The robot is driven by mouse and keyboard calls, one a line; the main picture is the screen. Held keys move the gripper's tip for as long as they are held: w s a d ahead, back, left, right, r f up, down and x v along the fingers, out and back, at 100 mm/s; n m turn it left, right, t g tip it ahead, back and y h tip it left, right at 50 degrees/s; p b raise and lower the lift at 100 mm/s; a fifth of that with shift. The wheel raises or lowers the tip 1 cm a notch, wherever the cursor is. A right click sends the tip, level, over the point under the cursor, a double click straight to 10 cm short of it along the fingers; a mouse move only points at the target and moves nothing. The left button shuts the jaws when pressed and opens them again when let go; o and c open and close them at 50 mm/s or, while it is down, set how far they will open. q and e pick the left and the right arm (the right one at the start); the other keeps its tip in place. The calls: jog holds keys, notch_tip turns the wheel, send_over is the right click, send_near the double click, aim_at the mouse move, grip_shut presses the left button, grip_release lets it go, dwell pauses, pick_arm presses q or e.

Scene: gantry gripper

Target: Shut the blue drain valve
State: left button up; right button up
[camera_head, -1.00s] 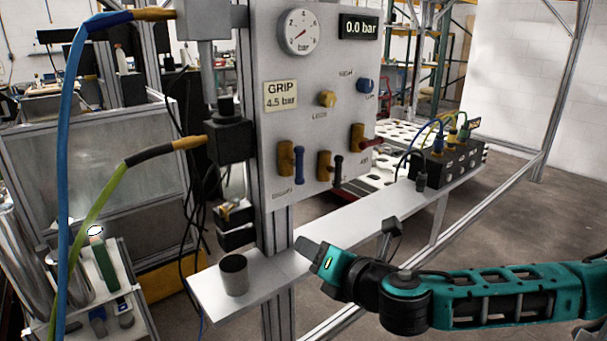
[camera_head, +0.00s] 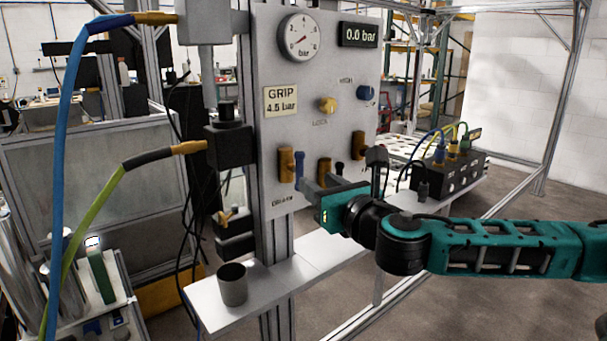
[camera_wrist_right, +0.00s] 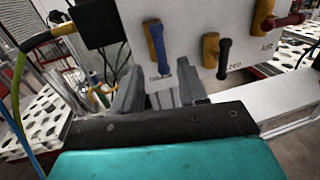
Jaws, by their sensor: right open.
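The blue drain valve has a brass body (camera_head: 286,165) and a blue lever (camera_head: 299,166) that hangs straight down on the grey panel. In the right wrist view the blue lever (camera_wrist_right: 158,47) hangs just beyond the jaws, roughly in line with the gap between them. My right gripper (camera_head: 338,172) is open and empty in front of the panel's lower part, just right of the lever. In its wrist view the two fingers (camera_wrist_right: 160,88) are spread below the lever's tip, with no clear contact. My left gripper is not in view.
A black-lever valve (camera_wrist_right: 224,58) and a red-lever valve (camera_wrist_right: 290,20) sit right of the drain valve. A dark cup (camera_head: 233,284) stands on the shelf (camera_head: 285,262) below. The panel's gauge (camera_head: 300,37) is above; the display (camera_head: 359,33) reads 0.0 bar. Hoses hang at left.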

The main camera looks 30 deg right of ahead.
aim_at(302, 172)
jog(key=w, duration=0.7)
jog(key=shift+d+p, duration=0.4)
grip_shut()
